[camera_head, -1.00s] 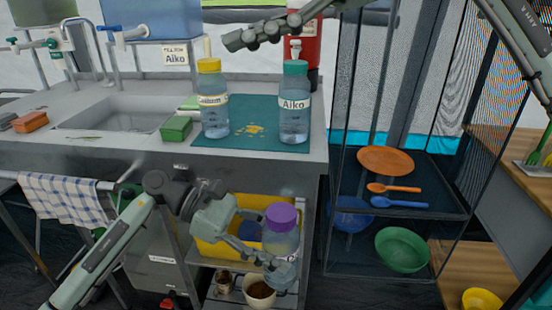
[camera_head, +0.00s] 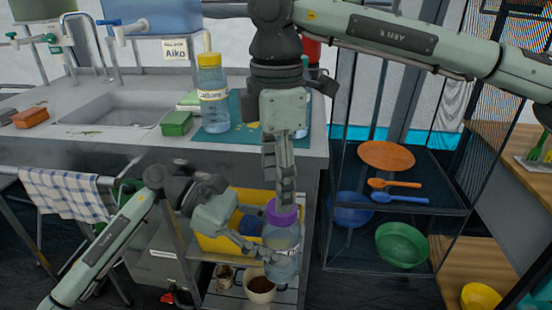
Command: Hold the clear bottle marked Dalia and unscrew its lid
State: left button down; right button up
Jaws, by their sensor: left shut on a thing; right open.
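A clear bottle (camera_head: 284,262) with a purple lid (camera_head: 281,215) is held upright, or nearly so, in front of the counter. My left gripper (camera_head: 262,247) is shut on its body from the left. The bottle's label is too small and covered to read. My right gripper (camera_head: 283,197) points down right above the purple lid. It is open, with its fingertips at the lid's top; I cannot tell whether they touch it.
A yellow-lidded bottle (camera_head: 213,95) stands on the teal mat (camera_head: 236,137) on the counter. Another bottle there is mostly hidden behind my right arm. Below are a yellow bin (camera_head: 212,243) and a cup (camera_head: 260,288). A mesh shelf with dishes stands at right.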

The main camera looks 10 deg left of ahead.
aim_at(281, 243)
jog(key=shift+f, duration=1.75)
